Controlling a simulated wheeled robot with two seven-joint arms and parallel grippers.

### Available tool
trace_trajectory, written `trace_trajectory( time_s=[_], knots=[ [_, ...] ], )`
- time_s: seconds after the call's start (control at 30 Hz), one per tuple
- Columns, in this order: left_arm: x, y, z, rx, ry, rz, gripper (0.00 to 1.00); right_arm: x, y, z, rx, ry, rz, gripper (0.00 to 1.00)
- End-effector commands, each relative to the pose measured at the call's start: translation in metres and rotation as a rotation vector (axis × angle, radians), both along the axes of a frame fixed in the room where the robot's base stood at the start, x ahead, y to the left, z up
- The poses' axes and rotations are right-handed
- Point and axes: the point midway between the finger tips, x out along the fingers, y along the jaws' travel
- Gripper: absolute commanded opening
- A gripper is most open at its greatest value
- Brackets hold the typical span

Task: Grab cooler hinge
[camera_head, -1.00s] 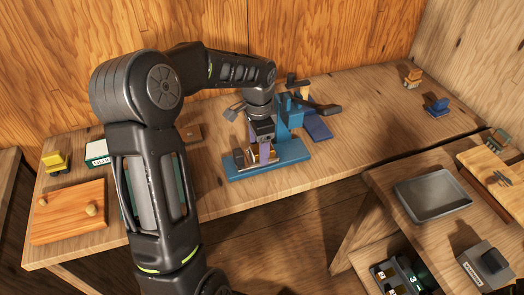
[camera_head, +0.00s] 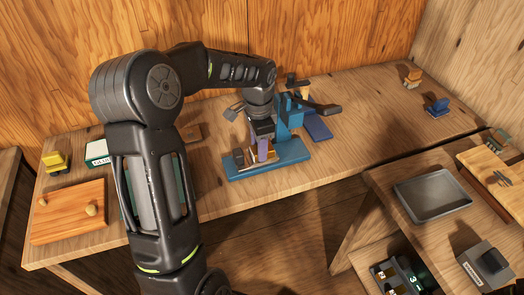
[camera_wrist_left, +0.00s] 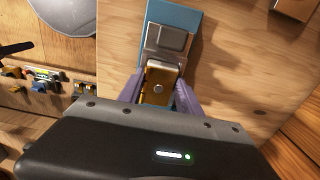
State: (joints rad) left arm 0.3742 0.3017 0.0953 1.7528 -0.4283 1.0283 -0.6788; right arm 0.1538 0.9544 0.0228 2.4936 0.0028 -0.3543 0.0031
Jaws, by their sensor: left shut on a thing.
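The cooler hinge appears to be the small brass-coloured piece (camera_wrist_left: 157,84) with a round pin, between my left gripper's purple fingers in the left wrist view. In the head view it is a brownish piece (camera_head: 262,157) low on the blue stand's base, partly hidden by the fingers. My left gripper (camera_head: 262,150) points down over the blue base (camera_head: 290,153) and is shut on this piece. A grey metal block (camera_wrist_left: 166,45) sits right beside it on the base. My right gripper is not in view.
The blue stand's upright (camera_head: 289,118) rises close beside my left gripper. A wooden board with knobs (camera_head: 68,212), a yellow toy-like piece (camera_head: 55,162) and a white box (camera_head: 97,152) are at the left. A grey tray (camera_head: 433,194) lies on the right bench. The bench's right middle is clear.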

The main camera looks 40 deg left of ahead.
Motion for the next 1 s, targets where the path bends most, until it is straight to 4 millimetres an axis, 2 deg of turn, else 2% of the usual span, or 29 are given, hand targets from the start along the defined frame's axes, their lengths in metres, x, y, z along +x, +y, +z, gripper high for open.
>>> trace_trajectory(
  time_s=[0.2,0.33,0.47,0.8,1.0],
  knots=[
    [0.0,0.0,0.001,0.0,-0.001,0.0,0.0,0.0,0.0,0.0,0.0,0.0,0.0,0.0],
    [0.001,0.0,0.009,0.001,-0.003,0.0,0.0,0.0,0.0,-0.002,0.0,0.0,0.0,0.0],
    [0.001,0.0,0.027,0.002,-0.005,0.0,0.0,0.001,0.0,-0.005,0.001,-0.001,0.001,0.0],
    [0.001,0.0,0.09,0.001,-0.003,0.0,0.0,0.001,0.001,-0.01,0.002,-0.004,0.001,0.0],
    [0.0,0.0,0.101,0.0,-0.001,0.0,0.0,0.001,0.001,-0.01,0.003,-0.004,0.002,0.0]
  ],
)
